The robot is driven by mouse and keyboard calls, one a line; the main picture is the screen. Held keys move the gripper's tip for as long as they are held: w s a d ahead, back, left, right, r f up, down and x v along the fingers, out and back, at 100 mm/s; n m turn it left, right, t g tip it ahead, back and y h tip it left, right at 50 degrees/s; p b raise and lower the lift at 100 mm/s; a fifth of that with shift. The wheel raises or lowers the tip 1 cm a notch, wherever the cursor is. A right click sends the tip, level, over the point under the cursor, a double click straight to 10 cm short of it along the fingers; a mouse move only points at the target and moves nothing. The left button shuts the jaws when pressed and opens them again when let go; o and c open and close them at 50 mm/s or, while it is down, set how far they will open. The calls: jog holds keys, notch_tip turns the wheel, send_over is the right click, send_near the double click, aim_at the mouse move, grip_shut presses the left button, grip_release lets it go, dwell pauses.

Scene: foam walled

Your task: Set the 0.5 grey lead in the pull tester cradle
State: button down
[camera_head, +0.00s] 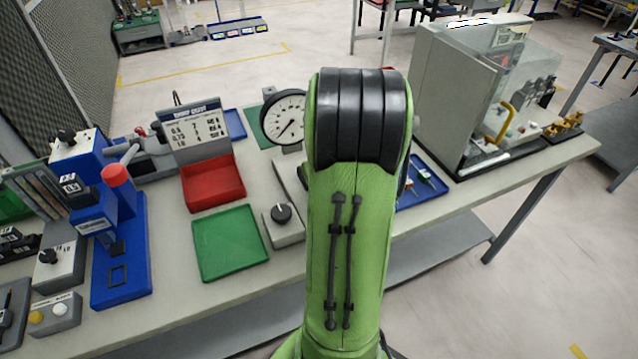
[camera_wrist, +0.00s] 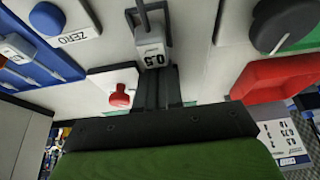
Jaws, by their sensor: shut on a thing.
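My gripper (camera_wrist: 157,72) points at the bench in the wrist view, its dark fingers shut on the grey lead (camera_wrist: 152,58). The lead has a grey block with a white label reading 0.5, and a dark cable runs from it toward the top edge. In the head view my green arm hides the gripper and the lead. A round white dial gauge (camera_head: 286,117), apparently part of the pull tester, stands behind my arm.
A red tray (camera_head: 213,184), a green tray (camera_head: 230,243) and a black-knobbed box (camera_head: 282,222) lie left of my arm. A blue press (camera_head: 119,240) stands farther left, a clear-fronted cabinet (camera_head: 440,95) at right. The wrist view shows a red button (camera_wrist: 121,95) near the fingers.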

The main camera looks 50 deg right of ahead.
jog(key=shift+f, duration=0.1)
dwell(0.3)
jog(key=shift+f+b, duration=0.35)
jog(key=shift+b, duration=0.1)
jog(key=shift+f+b, duration=0.3)
jog(key=c, duration=1.2)
grip_release()
jog(key=shift+r, duration=0.1)
jog(key=shift+r, duration=0.1)
jog(key=p+v, duration=0.4)
jog(key=v, duration=1.1)
jog(key=shift+s+r, duration=0.15)
jog(key=shift+r, duration=0.05)
jog(key=shift+a, duration=0.15)
